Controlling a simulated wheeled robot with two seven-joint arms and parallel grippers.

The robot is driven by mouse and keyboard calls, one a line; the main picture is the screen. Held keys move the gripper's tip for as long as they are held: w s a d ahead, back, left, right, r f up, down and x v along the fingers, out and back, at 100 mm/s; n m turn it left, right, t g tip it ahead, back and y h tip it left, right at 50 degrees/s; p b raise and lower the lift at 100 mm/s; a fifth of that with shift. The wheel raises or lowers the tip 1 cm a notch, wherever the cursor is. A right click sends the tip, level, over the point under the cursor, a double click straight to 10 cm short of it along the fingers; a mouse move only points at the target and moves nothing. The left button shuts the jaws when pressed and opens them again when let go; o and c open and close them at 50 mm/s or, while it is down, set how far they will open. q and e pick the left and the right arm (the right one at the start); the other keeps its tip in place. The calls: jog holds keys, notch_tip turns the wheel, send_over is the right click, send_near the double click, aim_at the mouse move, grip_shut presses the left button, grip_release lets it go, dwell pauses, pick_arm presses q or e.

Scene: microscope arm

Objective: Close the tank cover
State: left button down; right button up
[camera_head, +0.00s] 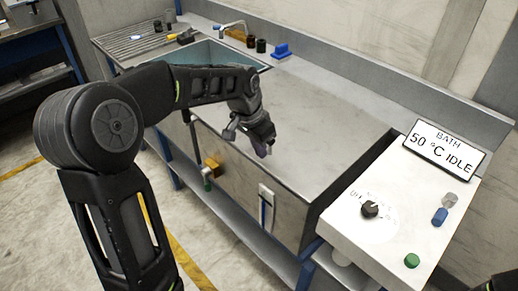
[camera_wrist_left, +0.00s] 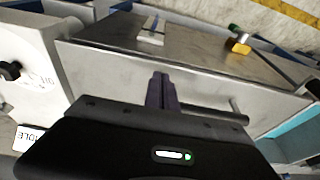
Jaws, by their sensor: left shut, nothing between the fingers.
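The tank is a large steel box with a flat metal cover (camera_head: 325,135) on top. The cover looks level, and I see no clear gap along its front edge; it also shows in the left wrist view (camera_wrist_left: 190,68). My left gripper (camera_head: 264,152) is over the cover's front edge, with its fingers together and empty. In the left wrist view its dark fingers (camera_wrist_left: 160,78) point at the cover near the front wall. A grey bar, likely a handle (camera_wrist_left: 215,114), is beside the fingers, partly hidden by the hand. Contact cannot be told.
A control box (camera_head: 375,235) with a knob, buttons and a display (camera_head: 444,150) reading "BATH 50 °C IDLE" stands right of the tank. A sink (camera_head: 212,54) is at the far left. A yellow valve (camera_head: 212,168) sticks out from the front. The back wall borders the counter.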

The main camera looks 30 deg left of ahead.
pick_arm(q)
jog(key=b+v, duration=0.2)
jog(key=v, duration=0.9)
jog(key=shift+s, duration=0.3)
pick_arm(e)
jog(key=shift+f, duration=0.4)
pick_arm(q)
jog(key=shift+f, duration=0.1)
